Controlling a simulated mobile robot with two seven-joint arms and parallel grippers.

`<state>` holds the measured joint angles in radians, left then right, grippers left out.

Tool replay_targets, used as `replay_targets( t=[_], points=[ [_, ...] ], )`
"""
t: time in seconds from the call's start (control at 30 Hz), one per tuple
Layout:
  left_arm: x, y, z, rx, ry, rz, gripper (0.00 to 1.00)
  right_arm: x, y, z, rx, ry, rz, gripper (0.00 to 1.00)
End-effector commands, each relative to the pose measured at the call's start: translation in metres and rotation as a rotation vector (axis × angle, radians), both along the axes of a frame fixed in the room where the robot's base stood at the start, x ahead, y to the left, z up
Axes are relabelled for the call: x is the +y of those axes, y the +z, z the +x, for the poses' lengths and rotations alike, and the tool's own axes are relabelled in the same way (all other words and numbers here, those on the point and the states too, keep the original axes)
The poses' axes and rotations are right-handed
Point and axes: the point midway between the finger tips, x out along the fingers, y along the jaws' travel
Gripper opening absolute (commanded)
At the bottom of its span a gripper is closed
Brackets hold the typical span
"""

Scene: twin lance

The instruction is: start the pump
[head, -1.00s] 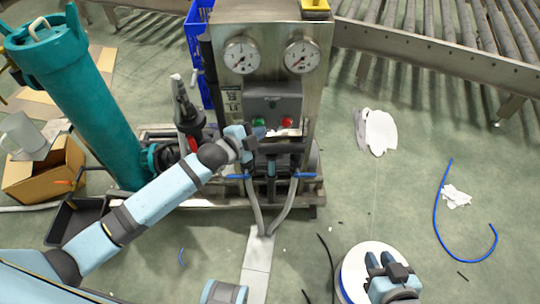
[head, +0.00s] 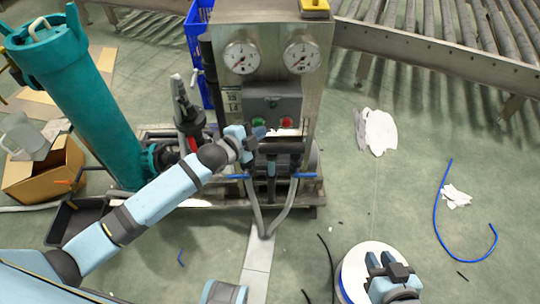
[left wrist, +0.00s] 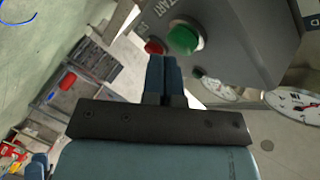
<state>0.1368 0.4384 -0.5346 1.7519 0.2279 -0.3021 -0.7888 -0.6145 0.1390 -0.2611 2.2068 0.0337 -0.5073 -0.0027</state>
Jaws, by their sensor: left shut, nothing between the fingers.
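The pump's grey control box (head: 272,103) sits below two gauges on the steel panel. It carries a green button (head: 258,121) and a red button (head: 287,123). My left gripper (head: 261,131) is shut and empty, its tips just below the green button. In the left wrist view the closed fingertips (left wrist: 163,58) lie close to the green button (left wrist: 184,40), with the red button (left wrist: 154,47) just beyond them. I cannot tell whether they touch either. My right gripper (head: 380,260) is low at the right, empty, with its fingers apart.
A teal cylinder (head: 85,100) and a cardboard box (head: 45,170) stand to the left. Blue-handled valves (head: 305,175) and hoses are under the box. A roller conveyor (head: 440,60) runs at the back right.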

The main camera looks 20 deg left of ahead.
Motion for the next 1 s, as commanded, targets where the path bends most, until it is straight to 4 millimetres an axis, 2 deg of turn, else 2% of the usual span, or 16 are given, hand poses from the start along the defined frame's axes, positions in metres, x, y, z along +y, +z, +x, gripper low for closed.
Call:
replay_targets(
  t=[0.53, 1.0],
  points=[
    [0.0002, 0.0002, 0.0005, 0.000, 0.000, 0.000, 0.00, 0.0004, 0.0003, -0.0002, 0.000, 0.001, 0.000, 0.28],
    [0.0025, 0.0002, 0.0088, 0.000, 0.000, 0.000, 0.00, 0.0004, 0.0035, -0.0002, 0.001, 0.001, 0.000, 0.28]
  ],
)
